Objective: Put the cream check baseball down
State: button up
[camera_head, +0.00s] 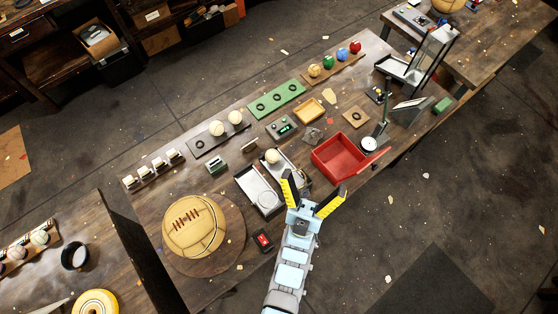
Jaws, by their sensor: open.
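My gripper (315,181) is open, its yellow-and-black fingers spread over the front edge of the bench, with no ball visible between them. A small cream ball (272,156) sits at the far end of a pale metal tray (293,176), beyond and left of my fingers and apart from them. Two more cream balls, one in the middle (217,128) and one at the right end (235,117), rest on a grey board (200,144) with a dark ring. I cannot tell which ball is the check baseball.
An open red bin (340,157) stands right of my gripper. A green board (276,98) with dark rings and a wooden rack (336,68) of colored balls lie farther back. A large tan laced ball (193,226) sits left on a round board. A grey-white tray (259,190) is left of my fingers.

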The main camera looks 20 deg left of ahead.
jog(key=w+a+f+n+g+y+b, duration=0.2)
jog(key=w+a+f+n+g+b, duration=0.25)
jog(key=w+a+f, duration=0.55)
jog(key=w+a+f+n+g+y+b, duration=0.3)
jog(key=w+f+n+g, duration=0.35)
jog(key=w, duration=0.85)
jog(key=w+a+f+n+g+h+b, duration=0.25)
jog(key=w+a+f, duration=0.2)
jog(key=f, duration=0.25)
jog(key=w+a+f+n+g+h+b, duration=0.25)
jog(key=a+f+g, duration=0.2)
jog(key=f, duration=0.25)
jog(key=n+g+h+b, duration=0.5)
jog(key=g+h+b, duration=0.1)
jog(key=g+b, duration=0.35)
send_near(270, 155)
jog(key=x, duration=0.3)
jog(key=b+x, duration=0.1)
jog(key=x, duration=0.3)
jog(key=shift+w+f, duration=0.1)
jog(key=shift+w, duration=0.2)
jog(key=shift+x, duration=1.7)
jog(key=shift+b+x, duration=0.3)
jog(key=shift+x, duration=0.75)
